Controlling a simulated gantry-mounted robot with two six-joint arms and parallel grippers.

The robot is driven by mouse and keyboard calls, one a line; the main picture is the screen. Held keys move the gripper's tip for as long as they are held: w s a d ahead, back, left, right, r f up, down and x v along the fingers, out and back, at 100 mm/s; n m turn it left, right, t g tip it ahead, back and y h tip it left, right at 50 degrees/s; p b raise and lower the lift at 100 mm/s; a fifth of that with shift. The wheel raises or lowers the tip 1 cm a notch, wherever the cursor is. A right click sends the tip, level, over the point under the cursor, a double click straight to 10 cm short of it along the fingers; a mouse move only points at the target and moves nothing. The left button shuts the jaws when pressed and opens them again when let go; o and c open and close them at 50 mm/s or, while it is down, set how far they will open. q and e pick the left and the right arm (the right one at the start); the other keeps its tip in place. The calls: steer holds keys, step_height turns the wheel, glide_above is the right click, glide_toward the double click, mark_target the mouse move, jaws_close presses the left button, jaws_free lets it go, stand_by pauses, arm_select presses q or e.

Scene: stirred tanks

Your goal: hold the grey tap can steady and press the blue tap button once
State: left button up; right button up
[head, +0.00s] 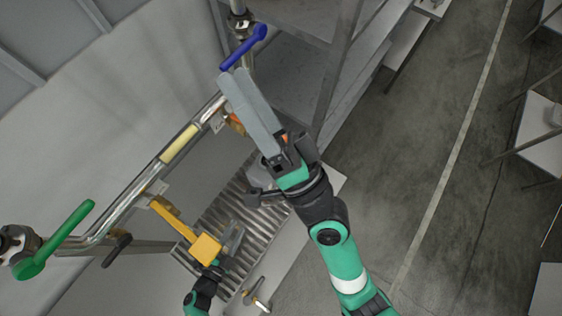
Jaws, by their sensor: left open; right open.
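My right gripper (236,80) is open; its long grey fingers point up and left over the pipe, just below a blue lever (244,47). A light grey rounded shape (260,177), possibly the grey tap can, shows over the ribbed tray, partly hidden behind my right gripper. I cannot make out the blue tap button; my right gripper may hide it. My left gripper (233,238) is open and low over the tray, beside a yellow block (206,248) at the end of a yellow-orange arm from the pipe. I cannot tell whether they touch.
A shiny pipe (130,203) runs diagonally along a large pale tank (110,110), with a green lever (55,240) at its lower left end. The ribbed metal tray (215,208) lies below. Grey shelving (300,75) stands behind. Open floor (430,120) lies to the right.

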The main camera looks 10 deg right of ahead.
steer(key=s+d+f+m+g+h, duration=0.15)
steer(key=f+m+h, duration=0.4)
steer(key=f, duration=0.95)
steer(key=s+a+f+m+g+h, duration=0.1)
steer(key=s+f+m+g+h, duration=0.15)
steer(key=f+m, duration=0.95)
steer(key=m+g+h, duration=0.3)
steer(key=m+g, duration=0.1)
steer(key=m, duration=0.7)
glide_toward(258, 175)
steer(key=d+r, duration=0.3)
steer(key=d, duration=0.1)
steer(key=x, duration=1.2)
steer(key=shift+r, duration=0.15)
steer(key=shift+c, duration=0.3)
jaws_close()
